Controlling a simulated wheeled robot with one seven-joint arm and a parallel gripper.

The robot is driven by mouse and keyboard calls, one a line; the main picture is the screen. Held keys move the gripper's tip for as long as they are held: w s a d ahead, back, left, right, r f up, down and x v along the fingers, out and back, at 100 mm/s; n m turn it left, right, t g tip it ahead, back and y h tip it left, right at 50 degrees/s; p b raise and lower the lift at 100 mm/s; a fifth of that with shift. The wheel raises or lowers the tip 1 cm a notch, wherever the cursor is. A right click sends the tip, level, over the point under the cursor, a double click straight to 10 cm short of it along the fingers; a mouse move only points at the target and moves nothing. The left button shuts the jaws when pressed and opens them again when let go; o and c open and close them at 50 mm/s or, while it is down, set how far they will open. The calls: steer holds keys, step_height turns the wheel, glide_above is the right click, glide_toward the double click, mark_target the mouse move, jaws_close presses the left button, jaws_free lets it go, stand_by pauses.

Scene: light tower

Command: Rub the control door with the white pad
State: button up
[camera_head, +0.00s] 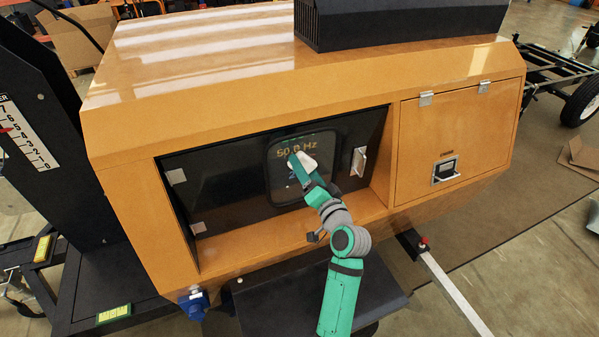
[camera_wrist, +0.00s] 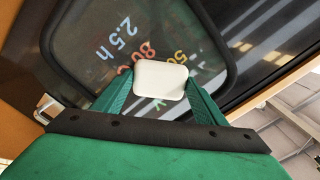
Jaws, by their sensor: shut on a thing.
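The control door (camera_head: 225,180) is a dark panel recessed in the orange housing, with a rounded display window reading "50.0 Hz" in the head view. In the wrist view the window (camera_wrist: 105,45) also shows "2.5 h". My gripper (camera_head: 302,165) is in front of the window in the head view. In the wrist view its green fingers (camera_wrist: 160,88) are shut on the white pad (camera_wrist: 160,79). The pad also shows in the head view (camera_head: 308,161), over the window. I cannot tell whether it touches the glass.
The orange housing (camera_head: 210,85) surrounds the recess, whose lower ledge lies under my arm. Silver hinges (camera_head: 176,176) sit at the door's left and a silver handle (camera_head: 358,161) at its right. A closed orange door (camera_head: 455,140) with a latch is further right.

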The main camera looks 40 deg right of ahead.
steer(key=shift+s+d, duration=0.2)
steer(key=shift+d, duration=0.5)
steer(key=shift+s+d, duration=0.2)
steer(key=shift+d, duration=0.45)
steer(key=shift+s+d, duration=0.15)
steer(key=shift+d, duration=1.75)
glide_toward(320, 156)
steer(key=shift+s+d, duration=0.1)
steer(key=shift+v, duration=1.35)
